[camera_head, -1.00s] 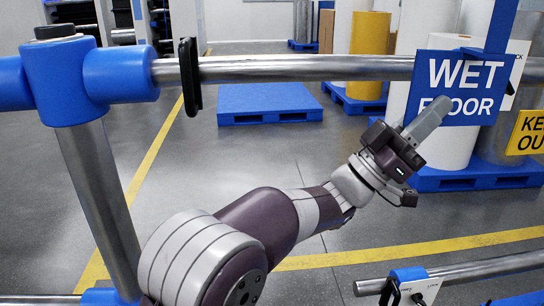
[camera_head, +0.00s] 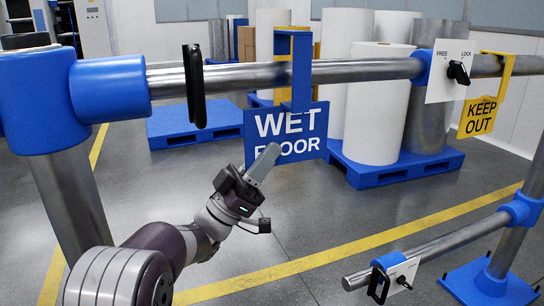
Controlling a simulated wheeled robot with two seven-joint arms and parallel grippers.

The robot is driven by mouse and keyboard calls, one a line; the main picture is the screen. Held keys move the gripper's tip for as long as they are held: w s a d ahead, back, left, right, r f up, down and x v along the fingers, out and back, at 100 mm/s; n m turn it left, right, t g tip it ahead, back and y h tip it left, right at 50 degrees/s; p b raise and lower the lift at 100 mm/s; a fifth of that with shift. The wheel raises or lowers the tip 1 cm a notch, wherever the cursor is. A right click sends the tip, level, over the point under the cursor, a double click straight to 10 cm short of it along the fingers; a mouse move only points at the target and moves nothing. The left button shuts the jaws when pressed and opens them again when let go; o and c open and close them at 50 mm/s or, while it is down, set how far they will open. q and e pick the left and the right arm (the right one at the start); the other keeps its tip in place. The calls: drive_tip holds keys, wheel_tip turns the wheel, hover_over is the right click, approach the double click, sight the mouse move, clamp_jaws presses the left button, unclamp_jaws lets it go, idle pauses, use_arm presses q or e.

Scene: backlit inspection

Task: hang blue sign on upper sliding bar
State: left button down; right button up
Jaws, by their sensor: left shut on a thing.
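The blue sign (camera_head: 313,122) reads WET FLOOR and shows just below the upper bar (camera_head: 360,71). Its blue hook (camera_head: 301,75) rises across the front of the bar and bends over at the top, above it. I cannot tell whether the hook rests on the bar. My left gripper (camera_head: 262,165) is shut on the sign at its lower left part, and a grey finger covers some of the lettering. My right gripper is not in view.
A yellow KEEP OUT sign (camera_head: 478,117) hangs at the right of the bar. A white FREE/LOCK plate (camera_head: 447,72) with a black lever is beside it. A black loop (camera_head: 194,86) is on the bar's left. A lower bar (camera_head: 440,249) runs at lower right. Pallets stand behind.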

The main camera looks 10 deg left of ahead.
use_arm(q)
drive_tip(key=shift+w+a+f+b, duration=0.25)
drive_tip(key=shift+w+f+b, duration=0.1)
drive_tip(key=shift+f+b, duration=0.25)
drive_tip(key=shift+w+a+f+b, duration=0.2)
drive_tip(key=shift+w+f+b, duration=0.2)
drive_tip(key=shift+f, duration=0.3)
drive_tip(key=shift+w+a+f+b, duration=0.3)
drive_tip(key=shift+f+b, duration=0.2)
drive_tip(key=shift+f, duration=0.15)
drive_tip(key=c, duration=1.1)
unclamp_jaws()
